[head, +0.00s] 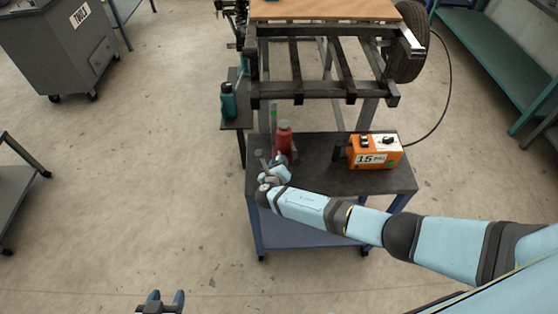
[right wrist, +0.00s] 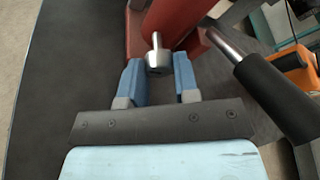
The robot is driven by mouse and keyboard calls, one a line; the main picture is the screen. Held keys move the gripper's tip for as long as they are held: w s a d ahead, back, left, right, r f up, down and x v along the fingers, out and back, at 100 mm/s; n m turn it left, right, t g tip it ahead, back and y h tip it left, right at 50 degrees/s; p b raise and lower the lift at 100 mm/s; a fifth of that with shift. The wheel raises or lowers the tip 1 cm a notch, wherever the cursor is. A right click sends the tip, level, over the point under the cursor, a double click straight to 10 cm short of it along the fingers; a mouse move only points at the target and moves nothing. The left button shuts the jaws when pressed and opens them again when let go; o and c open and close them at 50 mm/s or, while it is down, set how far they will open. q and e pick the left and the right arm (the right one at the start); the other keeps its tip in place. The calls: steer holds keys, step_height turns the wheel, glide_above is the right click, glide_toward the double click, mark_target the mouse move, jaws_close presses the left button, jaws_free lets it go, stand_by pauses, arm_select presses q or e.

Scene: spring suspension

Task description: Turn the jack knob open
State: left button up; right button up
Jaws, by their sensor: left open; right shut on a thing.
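A red bottle jack (head: 283,138) stands on the dark cart top. Its body (right wrist: 181,22) fills the top of the right wrist view, with a silver knob (right wrist: 158,58) low on its near side. My right gripper (head: 279,160) reaches the jack's base from the front. In the right wrist view its blue fingers (right wrist: 158,78) are on either side of the knob and shut on it. The exact contact is hard to see. My left gripper (head: 163,300) is open and empty over the floor, at the bottom edge of the head view.
A black-gripped handle (right wrist: 275,98) slants beside the jack. An orange box (head: 375,152) marked 15 PSI sits right on the cart (head: 345,182). A metal frame (head: 325,92) with a wheel (head: 407,50) stands behind. A teal bottle (head: 228,101) is at the left.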

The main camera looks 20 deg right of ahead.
stand_by(0.4)
steer(key=o, duration=0.9)
steer(key=shift+s+a+r, duration=0.1)
steer(key=shift+s+a, duration=0.05)
steer(key=shift+s, duration=0.05)
steer(key=p+v, duration=0.1)
steer(key=v, duration=1.2)
steer(key=shift+s+a+p, duration=0.1)
steer(key=shift+a+p, duration=0.05)
steer(key=shift+p, duration=0.15)
